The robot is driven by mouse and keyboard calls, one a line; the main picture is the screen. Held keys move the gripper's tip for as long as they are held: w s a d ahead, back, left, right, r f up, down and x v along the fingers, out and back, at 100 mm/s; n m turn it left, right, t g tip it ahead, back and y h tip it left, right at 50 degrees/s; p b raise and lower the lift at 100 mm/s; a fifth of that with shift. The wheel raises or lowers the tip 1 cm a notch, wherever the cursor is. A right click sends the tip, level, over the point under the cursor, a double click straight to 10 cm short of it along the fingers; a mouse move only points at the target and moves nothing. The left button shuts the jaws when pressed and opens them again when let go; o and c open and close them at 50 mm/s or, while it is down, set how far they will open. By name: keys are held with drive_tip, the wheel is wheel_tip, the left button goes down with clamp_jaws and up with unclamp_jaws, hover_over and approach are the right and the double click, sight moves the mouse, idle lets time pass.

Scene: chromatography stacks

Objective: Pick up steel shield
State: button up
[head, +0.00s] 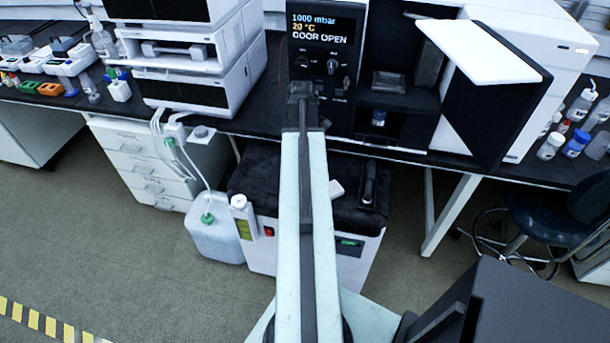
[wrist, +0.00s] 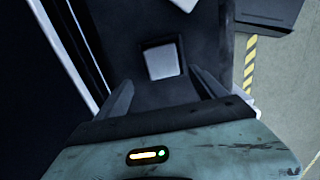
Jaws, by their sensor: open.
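My gripper (wrist: 161,75) is open in the wrist view, its two fingers spread apart with nothing between their tips. Beyond the fingertips a pale grey square piece (wrist: 162,61) sits in a dark recess; I cannot tell whether it is the steel shield. In the head view a grey metallic block (head: 388,82) sits inside the open chamber, with a dark grey upright piece (head: 428,65) beside it. Either could be the shield; the label is not readable. My arm reaches up to the instrument's front panel, and its fingers are not clear there.
The instrument display (head: 325,27) reads 1000 mbar, 20 °C, DOOR OPEN. Bottles (head: 575,143) stand at the far right.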

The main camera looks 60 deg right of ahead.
drive_tip(key=f+b, duration=0.1)
drive_tip(key=f, duration=0.1)
drive_tip(key=f+b, duration=0.1)
drive_tip(key=b, duration=0.1)
drive_tip(key=f+b, duration=0.2)
drive_tip(key=shift+a+f, duration=0.3)
drive_tip(key=shift+a, duration=0.05)
drive_tip(key=shift+r, duration=0.2)
drive_tip(key=shift+w, duration=0.1)
drive_tip(key=c, duration=1.7)
